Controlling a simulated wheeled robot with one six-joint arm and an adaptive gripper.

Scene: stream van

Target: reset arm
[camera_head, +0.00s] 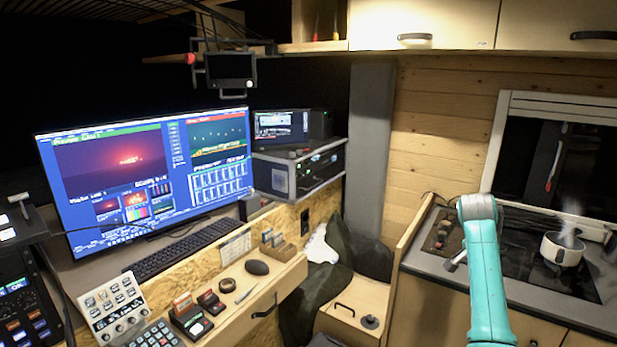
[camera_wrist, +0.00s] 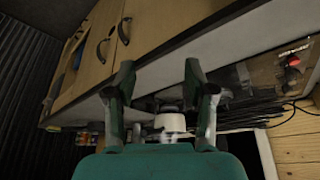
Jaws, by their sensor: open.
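My arm, teal, rises at the right of the head view in front of the kitchen counter. Its far end hides my gripper's fingers there. In the wrist view my gripper (camera_wrist: 160,100) shows two fingers standing well apart with nothing held between them. A white pot (camera_wrist: 170,123) shows beyond the gap between the fingers, apart from them. In the head view the same white pot (camera_head: 562,249) stands on the dark cooktop (camera_head: 535,265), with steam rising from it.
A large monitor (camera_head: 150,170), a keyboard (camera_head: 180,248) and a control panel (camera_head: 113,305) fill the desk at left. Overhead cabinets (camera_head: 420,22) hang above the counter. A wooden partition (camera_head: 412,228) edges the counter's left side.

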